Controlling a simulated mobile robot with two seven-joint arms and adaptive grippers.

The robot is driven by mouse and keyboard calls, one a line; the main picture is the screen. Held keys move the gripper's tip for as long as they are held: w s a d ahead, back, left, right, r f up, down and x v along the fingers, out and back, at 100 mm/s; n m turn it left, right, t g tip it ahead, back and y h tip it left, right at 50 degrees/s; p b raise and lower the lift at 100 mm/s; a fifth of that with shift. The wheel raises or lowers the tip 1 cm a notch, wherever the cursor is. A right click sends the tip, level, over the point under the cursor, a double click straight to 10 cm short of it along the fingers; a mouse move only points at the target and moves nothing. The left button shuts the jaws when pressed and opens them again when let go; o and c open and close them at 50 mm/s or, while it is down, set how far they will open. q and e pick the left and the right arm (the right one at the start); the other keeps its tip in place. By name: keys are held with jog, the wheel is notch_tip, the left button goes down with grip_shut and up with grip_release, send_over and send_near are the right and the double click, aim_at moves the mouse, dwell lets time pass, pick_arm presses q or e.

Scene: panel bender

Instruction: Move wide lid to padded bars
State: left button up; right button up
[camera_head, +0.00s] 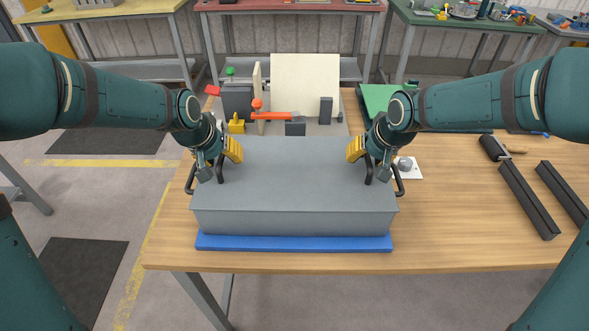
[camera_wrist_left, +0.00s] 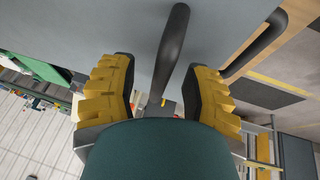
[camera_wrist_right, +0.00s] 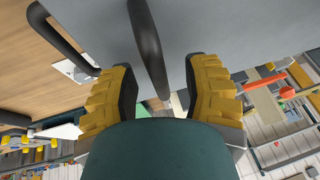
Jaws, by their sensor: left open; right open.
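The wide lid (camera_head: 290,175) is a long grey box-like cover with black tubular handles at both ends. It sits on a blue base (camera_head: 293,242) on the wooden table. The padded bars (camera_head: 528,200) are two dark parallel bars lying apart on the table at the right. My left gripper (camera_head: 220,172) is open at the lid's left end, and in the left wrist view a black handle (camera_wrist_left: 172,50) runs between its yellow fingers. My right gripper (camera_head: 370,172) is open at the right end, with a black handle (camera_wrist_right: 147,45) between its fingers. Contact with the handles cannot be told.
Behind the lid stand a cream panel (camera_head: 305,85), a red-orange clamp (camera_head: 275,115) and dark blocks. A green board (camera_head: 385,98) lies behind my right gripper. A white plate with a grey knob (camera_head: 405,165) is right of the lid. Table between it and the bars is clear.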

pick_arm(q)
grip_shut()
pick_arm(e)
grip_shut()
jog(key=shift+r, duration=0.1)
